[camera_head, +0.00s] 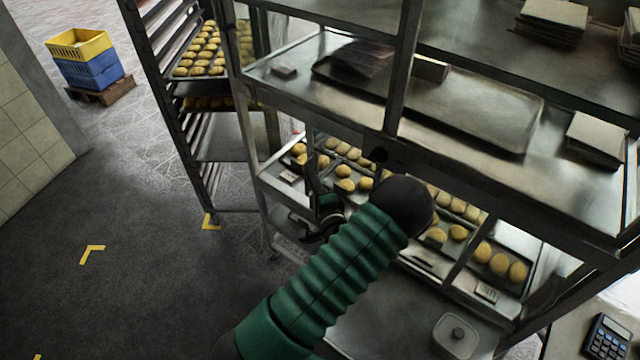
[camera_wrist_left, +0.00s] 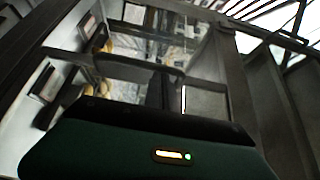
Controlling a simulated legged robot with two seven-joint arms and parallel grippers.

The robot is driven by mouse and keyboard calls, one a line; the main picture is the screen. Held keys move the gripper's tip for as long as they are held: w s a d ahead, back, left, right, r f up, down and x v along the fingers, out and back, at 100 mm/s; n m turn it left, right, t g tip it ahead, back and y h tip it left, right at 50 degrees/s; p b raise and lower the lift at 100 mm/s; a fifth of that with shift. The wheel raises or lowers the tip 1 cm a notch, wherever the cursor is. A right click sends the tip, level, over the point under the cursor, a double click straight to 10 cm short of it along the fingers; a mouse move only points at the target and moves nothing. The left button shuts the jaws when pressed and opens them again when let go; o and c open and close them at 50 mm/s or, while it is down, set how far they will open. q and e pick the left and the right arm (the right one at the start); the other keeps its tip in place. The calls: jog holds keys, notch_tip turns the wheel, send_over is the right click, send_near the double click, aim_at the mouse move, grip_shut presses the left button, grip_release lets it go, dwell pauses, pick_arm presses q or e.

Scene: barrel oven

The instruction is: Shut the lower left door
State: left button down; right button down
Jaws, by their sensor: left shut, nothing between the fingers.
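A metal-framed cabinet (camera_head: 478,165) stands right of centre in the head view, with trays of buns in its lower level. I cannot clearly make out its lower left door; glass or open gaps show between the posts there. My left gripper (camera_head: 314,168) is shut and empty at the lower left part of the cabinet, in front of the bun trays. I cannot tell whether it touches the frame. In the left wrist view a metal frame post (camera_wrist_left: 232,85) and a see-through area are close ahead. My right gripper is not in view.
A tall rack (camera_head: 180,125) with trays of buns stands left of the cabinet. Blue and yellow crates (camera_head: 88,68) sit on a pallet at the far left. The dark floor at left is clear. A calculator (camera_head: 605,338) lies at the lower right.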

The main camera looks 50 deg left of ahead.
pick_arm(q)
jog(key=s+a+b, duration=0.2)
jog(key=s+a, duration=0.1)
jog(key=a, duration=0.9)
jog(key=s+a+b, duration=0.2)
jog(key=s+a, duration=0.1)
jog(key=a, duration=1)
jog(key=shift+a+r, duration=0.2)
jog(key=shift+a, duration=0.05)
jog(key=shift+r, duration=0.1)
